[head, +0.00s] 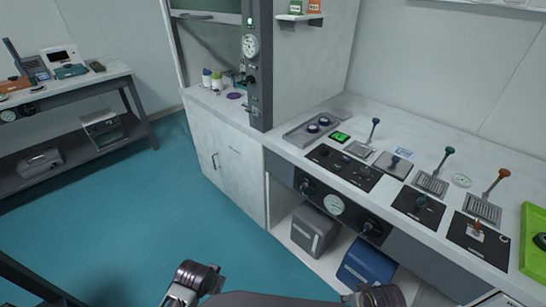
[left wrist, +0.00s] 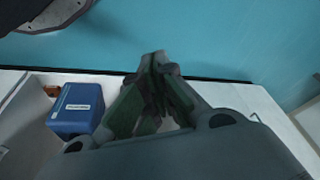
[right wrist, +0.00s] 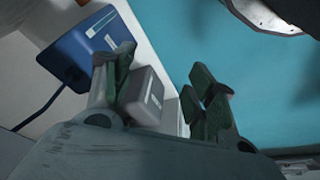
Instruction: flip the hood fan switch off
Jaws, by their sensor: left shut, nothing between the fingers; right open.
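The fume hood (head: 185,60) stands at the back centre, with a dark control post (head: 262,95) at its right front edge. The post carries a small lit green indicator (head: 250,22), a round gauge (head: 250,45) and a black knob or switch (head: 251,80). The controls are too small to tell which is the fan switch or how it is set. My left gripper (left wrist: 157,62) is shut and empty in the left wrist view. My right gripper (right wrist: 162,66) is open and empty in the right wrist view. Neither gripper's fingers show clearly in the head view.
The bench (head: 350,118) on the right carries several levers and black control panels. A grey box (head: 315,232) and a blue box (head: 366,262) sit on the shelf below it. A side table (head: 110,75) with instruments stands at far left. The teal floor (head: 150,210) between is clear.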

